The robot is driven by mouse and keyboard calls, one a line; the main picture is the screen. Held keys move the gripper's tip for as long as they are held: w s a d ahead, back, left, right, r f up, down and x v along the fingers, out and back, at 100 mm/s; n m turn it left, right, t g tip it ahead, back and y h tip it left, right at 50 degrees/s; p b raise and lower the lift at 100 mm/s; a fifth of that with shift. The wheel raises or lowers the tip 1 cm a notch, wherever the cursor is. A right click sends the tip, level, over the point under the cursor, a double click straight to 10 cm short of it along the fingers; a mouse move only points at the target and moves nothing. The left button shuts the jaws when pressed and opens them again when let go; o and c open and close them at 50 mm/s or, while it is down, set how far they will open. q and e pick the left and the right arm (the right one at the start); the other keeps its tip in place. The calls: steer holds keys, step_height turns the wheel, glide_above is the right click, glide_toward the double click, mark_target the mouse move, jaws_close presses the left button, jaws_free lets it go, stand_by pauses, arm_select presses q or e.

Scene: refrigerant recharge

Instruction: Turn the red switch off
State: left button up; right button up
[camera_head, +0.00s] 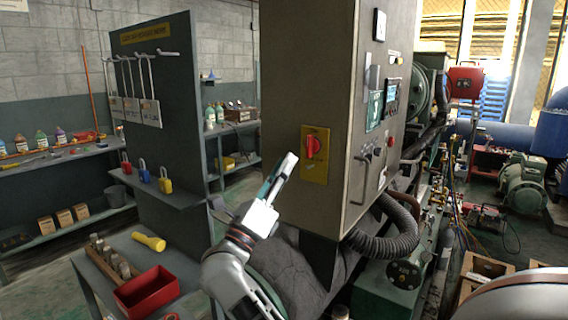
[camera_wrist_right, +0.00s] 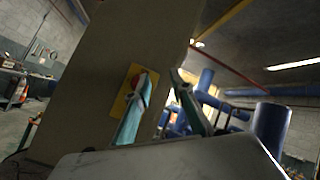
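The red switch (camera_head: 313,147) is a rotary knob on a yellow plate (camera_head: 315,171), on the front of a tall grey cabinet (camera_head: 290,75). Its handle looks roughly upright. My right gripper (camera_head: 287,168) is just left of the plate in the head view, pointing up toward it. In the right wrist view, the fingers of the gripper (camera_wrist_right: 162,80) stand apart with nothing between them. My left gripper is not in view.
A lever handle (camera_head: 363,172) and small panels are on the cabinet's right side. A thick black hose (camera_head: 388,240) curves below it. A grey board with padlocks (camera_head: 165,180) stands left. A red bin (camera_head: 147,291) and yellow flashlight (camera_head: 149,241) sit on a low table.

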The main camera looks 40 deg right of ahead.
mark_target(307, 148)
steer(key=w+d+m+g+y, duration=0.1)
steer(key=d+m+y, duration=0.1)
steer(key=d, duration=0.1)
steer(key=w+d+m+g+y+b, duration=0.1)
steer(key=w+d+m+y, duration=0.1)
steer(key=d+m, duration=0.1)
steer(key=w+d+r+m+y, duration=0.1)
steer(key=w+d+m+y, duration=0.1)
steer(key=d, duration=0.3)
steer(key=shift+w+m+g+b, duration=0.3)
steer(key=shift+m+g, duration=0.1)
steer(key=shift+m, duration=0.2)
steer(key=shift+d, duration=0.1)
jaws_close()
steer(key=shift+r+n+p, duration=0.1)
steer(key=shift+n+p, duration=0.4)
steer(key=shift+p, duration=0.25)
steer(key=shift+n+p, duration=1.2)
steer(key=shift+p, duration=0.3)
steer(key=shift+n, duration=0.6)
